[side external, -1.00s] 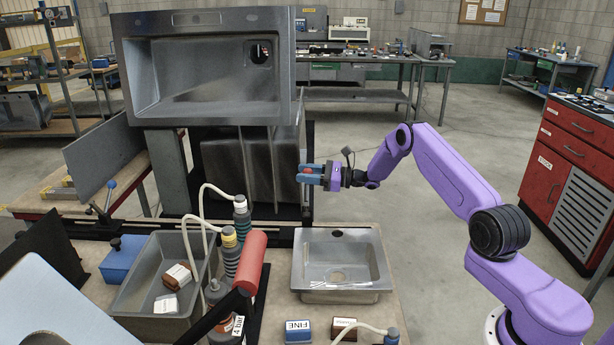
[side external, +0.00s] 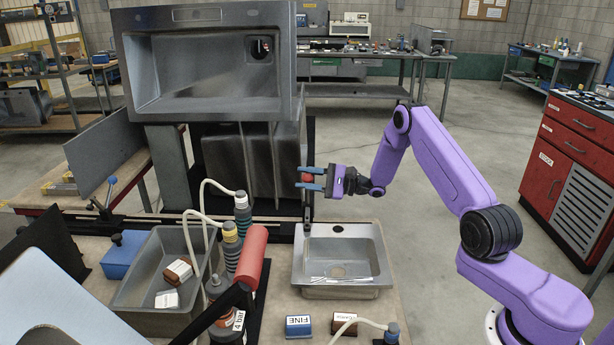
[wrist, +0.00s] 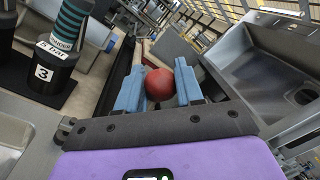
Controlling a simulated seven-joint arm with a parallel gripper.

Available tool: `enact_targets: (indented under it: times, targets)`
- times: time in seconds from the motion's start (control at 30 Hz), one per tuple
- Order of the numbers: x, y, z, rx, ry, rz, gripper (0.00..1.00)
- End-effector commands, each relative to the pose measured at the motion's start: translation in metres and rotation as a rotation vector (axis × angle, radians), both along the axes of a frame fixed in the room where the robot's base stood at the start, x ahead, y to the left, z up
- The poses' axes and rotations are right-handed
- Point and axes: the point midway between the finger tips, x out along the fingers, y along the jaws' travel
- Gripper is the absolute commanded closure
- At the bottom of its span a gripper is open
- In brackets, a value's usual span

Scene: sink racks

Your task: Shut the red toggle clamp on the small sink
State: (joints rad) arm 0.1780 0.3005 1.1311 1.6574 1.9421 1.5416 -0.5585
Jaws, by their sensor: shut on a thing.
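The small sink (side external: 377,266) is a shallow steel basin on the bench in the middle of the side view. A red ball knob (side external: 307,178) stands above its back left corner, on a dark upright lever (side external: 307,214). The clamp's base is too small to make out. My gripper (side external: 311,179) comes from the right with its blue fingers on either side of the knob, shut on it. In the wrist view the red ball (wrist: 160,85) sits between the two blue fingers. The lever is hidden there.
A big steel sink (side external: 200,15) stands upright behind. Left of the small sink are a red-gripped black lever (side external: 251,256), hosed bottles (side external: 231,245) and a grey tub (side external: 140,316). A blue FINE block (side external: 298,327) lies in front. Open air lies right of the small sink.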

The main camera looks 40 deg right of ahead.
Motion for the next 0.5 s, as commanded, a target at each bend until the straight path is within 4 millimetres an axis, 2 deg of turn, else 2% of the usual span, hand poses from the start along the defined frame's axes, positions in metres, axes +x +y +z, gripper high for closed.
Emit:
enact_targets:
  times: [0.03,0.5]
  targets:
    - [-0.0011,-0.0057,-0.001,-0.003,0.001,-0.016,1.0]
    - [-0.0054,-0.0026,-0.0045,-0.002,0.009,-0.015,1.0]
